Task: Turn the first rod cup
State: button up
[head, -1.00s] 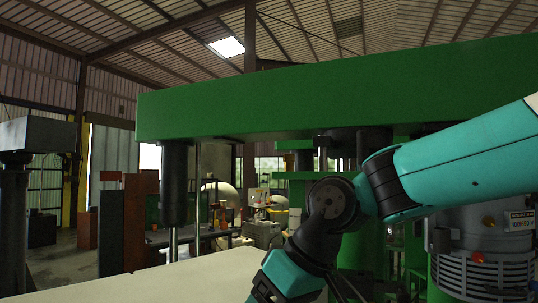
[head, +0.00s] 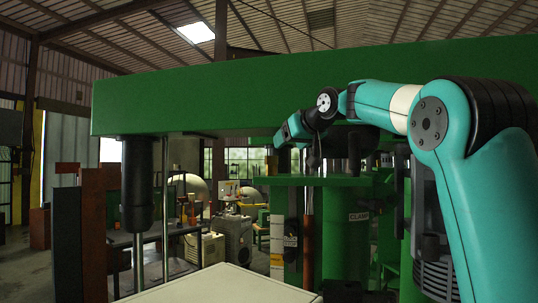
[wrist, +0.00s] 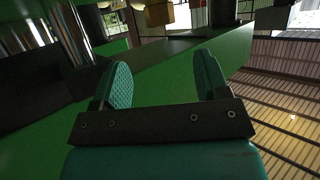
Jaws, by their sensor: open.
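A black rod cup (head: 138,185) hangs under the left end of the big green beam (head: 250,100), with bright rods below it. I cannot tell whether it is the first one. My gripper (wrist: 160,66) shows in the wrist view with its two teal ridged fingers apart and nothing between them. Green metal lies behind the fingers. In the head view the end of my arm is by the lower edge of the beam, right of and apart from the left cup; its fingers are not clear there. A dark, blurred shape fills the left of the wrist view; I cannot identify it.
A pale flat surface (head: 215,285) lies in front. A dark red and black upright block (head: 80,230) stands at the left. Benches are behind.

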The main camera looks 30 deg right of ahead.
aim_at(271, 157)
jog(key=p+x, duration=0.4)
jog(key=x, duration=0.6)
jog(key=shift+w+f, duration=0.3)
jog(key=shift+w, duration=0.2)
jog(key=c, duration=0.9)
